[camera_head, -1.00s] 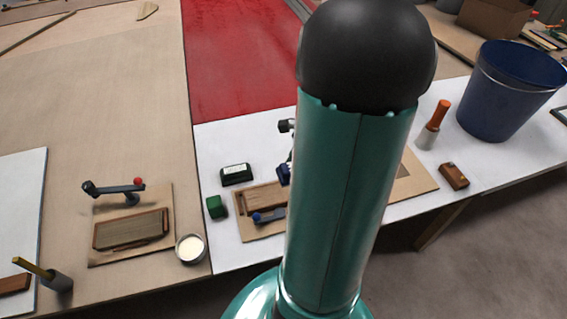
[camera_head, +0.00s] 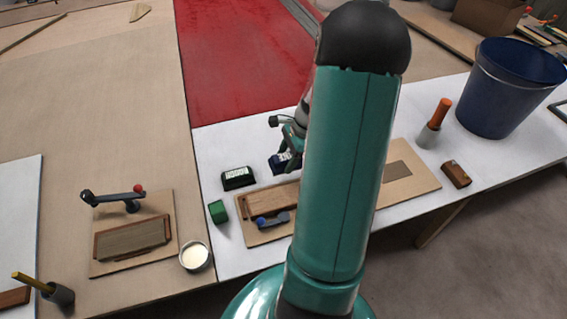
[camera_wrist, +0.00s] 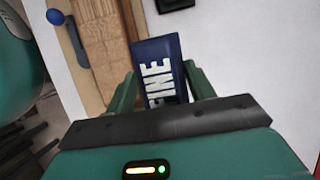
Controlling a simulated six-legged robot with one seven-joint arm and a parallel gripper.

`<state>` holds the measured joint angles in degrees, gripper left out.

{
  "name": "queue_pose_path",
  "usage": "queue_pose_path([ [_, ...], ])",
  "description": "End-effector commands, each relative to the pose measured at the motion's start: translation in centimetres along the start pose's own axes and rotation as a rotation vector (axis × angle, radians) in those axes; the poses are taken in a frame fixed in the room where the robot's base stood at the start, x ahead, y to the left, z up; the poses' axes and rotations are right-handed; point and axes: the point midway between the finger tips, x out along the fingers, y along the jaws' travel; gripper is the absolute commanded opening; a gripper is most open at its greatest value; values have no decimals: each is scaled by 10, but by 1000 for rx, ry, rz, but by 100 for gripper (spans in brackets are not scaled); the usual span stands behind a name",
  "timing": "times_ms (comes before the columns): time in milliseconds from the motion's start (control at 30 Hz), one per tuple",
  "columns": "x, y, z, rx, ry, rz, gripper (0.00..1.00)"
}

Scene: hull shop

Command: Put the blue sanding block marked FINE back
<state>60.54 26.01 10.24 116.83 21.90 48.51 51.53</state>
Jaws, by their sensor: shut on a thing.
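The blue sanding block (camera_wrist: 160,72) with white FINE lettering is between the two green fingers of my gripper (camera_wrist: 161,88) in the wrist view. My gripper is shut on it. In the head view the blue block (camera_head: 280,162) shows just left of my arm, over or on the white tabletop beside the wooden board. My gripper (camera_head: 291,152) is partly hidden behind my arm there. I cannot tell whether the block touches the table.
A dark block with a white label (camera_head: 237,179) and a green cube (camera_head: 217,211) lie to the left. An orange-handled tool (camera_head: 434,124) and a blue bucket (camera_head: 505,95) stand right.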

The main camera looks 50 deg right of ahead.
Motion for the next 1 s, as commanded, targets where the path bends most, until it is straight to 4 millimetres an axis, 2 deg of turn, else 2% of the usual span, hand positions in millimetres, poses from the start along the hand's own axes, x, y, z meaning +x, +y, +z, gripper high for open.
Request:
queue_pose_path([
  [100,18,-16,-8,2,-2,1,29],
  [200,27,-26,-12,2,-1,-1,29],
  [367,34,-33,-15,2,0,-1,29],
  [600,62,-35,-28,4,0,-1,29],
  [967,66,-35,-29,3,2,-2,29],
  [1000,67,-35,-29,3,2,-2,56],
])
